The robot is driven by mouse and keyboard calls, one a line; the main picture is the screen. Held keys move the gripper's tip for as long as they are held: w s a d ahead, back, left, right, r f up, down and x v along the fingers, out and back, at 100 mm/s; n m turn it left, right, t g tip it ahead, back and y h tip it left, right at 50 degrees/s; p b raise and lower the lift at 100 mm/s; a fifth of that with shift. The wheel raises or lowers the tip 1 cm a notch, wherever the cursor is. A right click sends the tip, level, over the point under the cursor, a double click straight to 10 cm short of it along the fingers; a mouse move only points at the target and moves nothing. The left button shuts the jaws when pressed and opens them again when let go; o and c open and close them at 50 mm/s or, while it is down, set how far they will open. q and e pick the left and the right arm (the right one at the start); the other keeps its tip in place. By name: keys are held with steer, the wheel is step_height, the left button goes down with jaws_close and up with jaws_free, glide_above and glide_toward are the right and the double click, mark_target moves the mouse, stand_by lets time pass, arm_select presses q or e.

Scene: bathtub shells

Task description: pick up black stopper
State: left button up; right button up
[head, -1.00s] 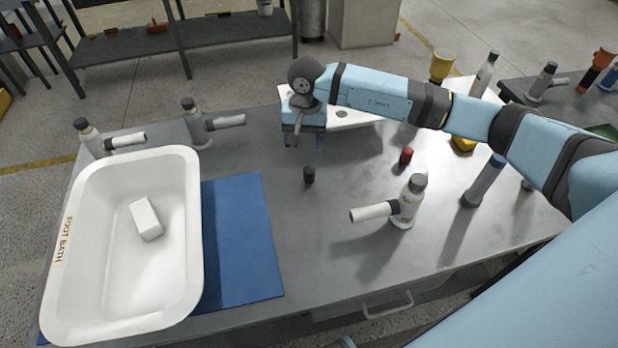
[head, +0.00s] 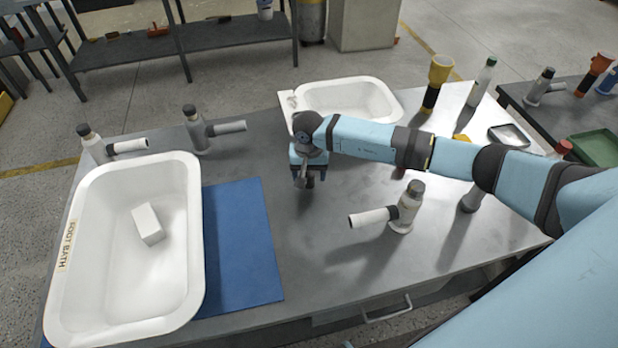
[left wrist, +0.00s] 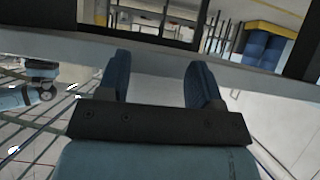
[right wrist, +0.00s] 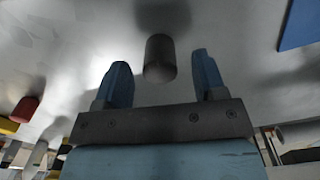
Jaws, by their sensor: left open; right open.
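The black stopper (right wrist: 160,58) stands on the grey metal table. In the right wrist view it sits centred between the fingertips of my right gripper (right wrist: 160,75), with a gap on both sides. In the head view my right gripper (head: 304,180) points down over the stopper's spot and mostly hides it. The right gripper is open and holds nothing. My left gripper shows only in the left wrist view (left wrist: 161,78); it is open and empty, away from the table.
A white foot bath (head: 185,250) stands on a blue mat (head: 245,245) at the left. A white basin (head: 385,92) lies behind my right arm. Bottles with side spouts stand at the back left (head: 195,130) and right (head: 405,212). A red stopper (right wrist: 25,109) is nearby.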

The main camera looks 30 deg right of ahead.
steer(key=shift+f, duration=0.65)
steer(key=c, duration=1)
steer(key=shift+r, duration=0.1)
